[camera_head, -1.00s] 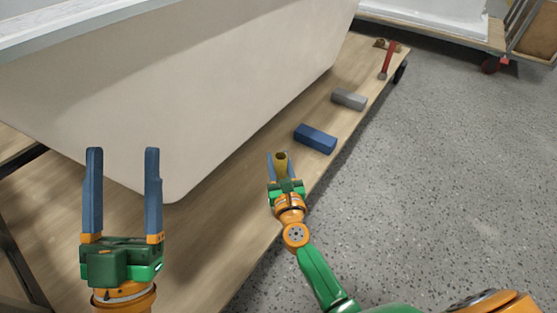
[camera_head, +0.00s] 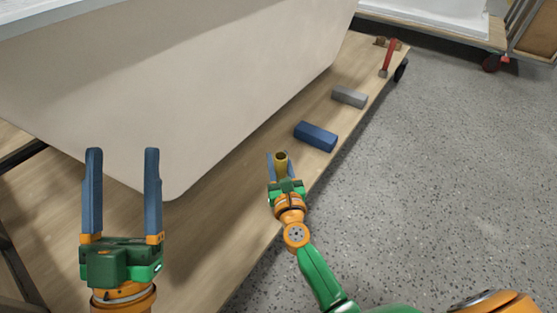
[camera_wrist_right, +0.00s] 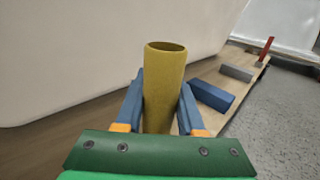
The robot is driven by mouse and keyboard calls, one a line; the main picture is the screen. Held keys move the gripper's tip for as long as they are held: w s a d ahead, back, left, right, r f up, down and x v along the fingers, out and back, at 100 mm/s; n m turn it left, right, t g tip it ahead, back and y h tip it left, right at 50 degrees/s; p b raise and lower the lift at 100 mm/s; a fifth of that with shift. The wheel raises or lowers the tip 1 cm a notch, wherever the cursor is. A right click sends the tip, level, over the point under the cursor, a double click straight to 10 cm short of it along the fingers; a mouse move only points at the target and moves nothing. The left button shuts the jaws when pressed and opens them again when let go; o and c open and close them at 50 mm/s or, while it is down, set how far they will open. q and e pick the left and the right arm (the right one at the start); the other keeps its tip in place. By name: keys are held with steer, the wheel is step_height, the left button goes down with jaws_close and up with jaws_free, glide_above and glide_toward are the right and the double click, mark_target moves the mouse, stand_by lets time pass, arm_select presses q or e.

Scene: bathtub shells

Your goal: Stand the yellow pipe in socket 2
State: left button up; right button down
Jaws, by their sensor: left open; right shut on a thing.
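The yellow pipe (camera_head: 281,162) is a hollow tube with its open end up. It also shows upright in the right wrist view (camera_wrist_right: 164,90). My right gripper (camera_head: 280,170) is shut on it, one blue finger on each side, above the wooden deck near its front edge. The pipe's lower end is hidden behind the gripper, so I cannot tell what is under it. My left gripper (camera_head: 123,170) is open and empty, left of the pipe near the tub. No socket with a readable number shows.
A pale bathtub shell (camera_head: 180,90) stands on the wooden deck (camera_head: 215,225) left of the pipe. A blue block (camera_head: 316,136) and a grey block (camera_head: 349,96) lie beyond the pipe. A red upright piece (camera_head: 389,57) stands at the far end. Grey floor (camera_head: 450,180) is open on the right.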

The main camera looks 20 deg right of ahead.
steer(key=shift+f+b, duration=1.55)
steer(key=shift+f, duration=0.05)
steer(key=shift+c, duration=2.2)
jaws_free()
steer(key=shift+s, duration=0.1)
steer(key=s, duration=0.7)
steer(key=shift+a+p, duration=0.35)
steer(key=shift+a, duration=0.1)
